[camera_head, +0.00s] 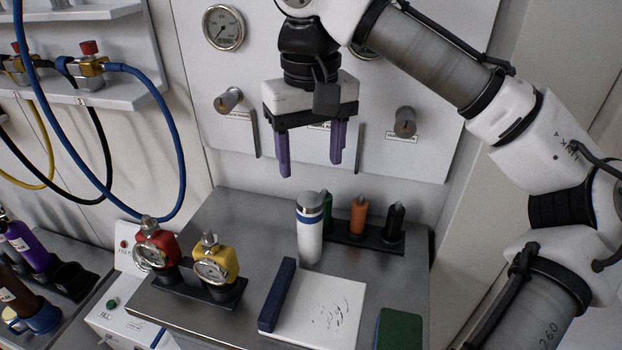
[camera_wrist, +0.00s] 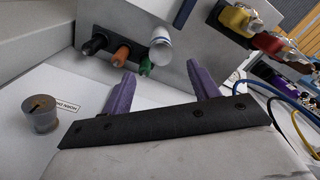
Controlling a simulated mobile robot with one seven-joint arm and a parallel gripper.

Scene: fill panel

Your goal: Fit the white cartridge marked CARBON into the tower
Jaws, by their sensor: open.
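A white cylinder (camera_head: 310,236) with a blue band and a grey top stands upright on the metal worktop, in front of the bottle rack. It also shows in the wrist view (camera_wrist: 161,52). No CARBON marking is readable on it, so I cannot tell if it is the cartridge. I cannot pick out the tower for certain in either view. My gripper (camera_head: 311,168) has purple fingers pointing down, spread apart with nothing between them. It hangs above the worktop, in front of the wall panel. The fingers also show in the wrist view (camera_wrist: 160,78).
A black rack (camera_head: 366,243) holds green, orange and black bottles. Red (camera_head: 157,250) and yellow (camera_head: 217,262) gauge valves stand at left. A white notepad (camera_head: 330,310) and green pad (camera_head: 400,329) lie in front. Hoses loop at left. A purple cylinder (camera_head: 24,243) stands lower left.

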